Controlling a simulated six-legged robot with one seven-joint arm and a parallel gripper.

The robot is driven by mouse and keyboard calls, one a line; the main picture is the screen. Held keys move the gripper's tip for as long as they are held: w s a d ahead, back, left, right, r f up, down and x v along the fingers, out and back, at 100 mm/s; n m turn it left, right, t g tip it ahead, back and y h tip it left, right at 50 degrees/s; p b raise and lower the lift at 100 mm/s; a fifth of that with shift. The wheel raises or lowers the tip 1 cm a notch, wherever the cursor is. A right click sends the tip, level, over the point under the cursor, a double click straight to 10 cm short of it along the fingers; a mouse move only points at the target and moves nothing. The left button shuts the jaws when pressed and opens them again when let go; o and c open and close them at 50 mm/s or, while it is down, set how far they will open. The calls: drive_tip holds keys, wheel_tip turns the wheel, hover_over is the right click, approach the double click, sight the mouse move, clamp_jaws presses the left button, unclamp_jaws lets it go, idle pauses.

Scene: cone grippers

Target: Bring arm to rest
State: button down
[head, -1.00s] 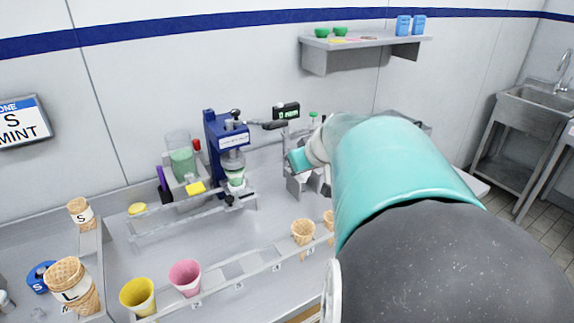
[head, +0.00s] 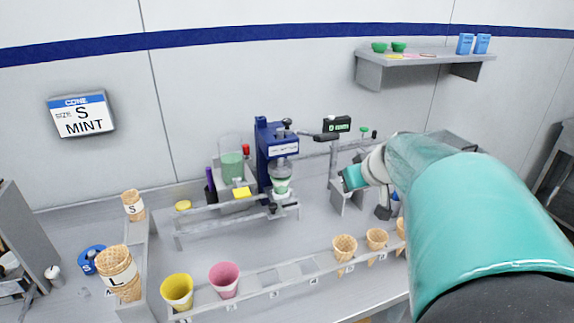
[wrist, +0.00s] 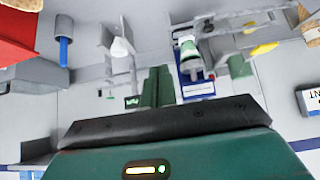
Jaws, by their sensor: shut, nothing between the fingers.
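My arm is teal and dark grey and reaches in from the right of the head view, bent over the counter (head: 215,262). My gripper (wrist: 158,84) shows in the wrist view as green fingers closed together, with nothing held. The wrist picture is upside down, with the blue dispensing machine (wrist: 198,88) beyond the fingers. No contact with anything shows.
The blue machine (head: 275,150) stands at the counter's back, beside a green-filled container (head: 232,167). A front rail holds a yellow cup (head: 177,291), a pink cup (head: 224,279) and waffle cones (head: 345,247). A shelf (head: 425,60) and a mint sign (head: 81,115) are on the wall.

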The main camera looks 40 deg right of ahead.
drive_tip(key=w+a+n+y, duration=0.2)
drive_tip(key=a+y, duration=0.1)
drive_tip(key=a, duration=1.5)
drive_tip(key=s+a+f+g, duration=0.1)
drive_tip(key=s+a, duration=0.3)
drive_tip(key=a, duration=0.3)
drive_tip(key=s+a+f+n+g, duration=0.1)
drive_tip(key=s+a, duration=0.3)
drive_tip(key=a, duration=0.4)
drive_tip(key=shift+a+f+h, duration=0.2)
drive_tip(key=shift+f+h, duration=0.1)
drive_tip(key=shift+f, duration=0.35)
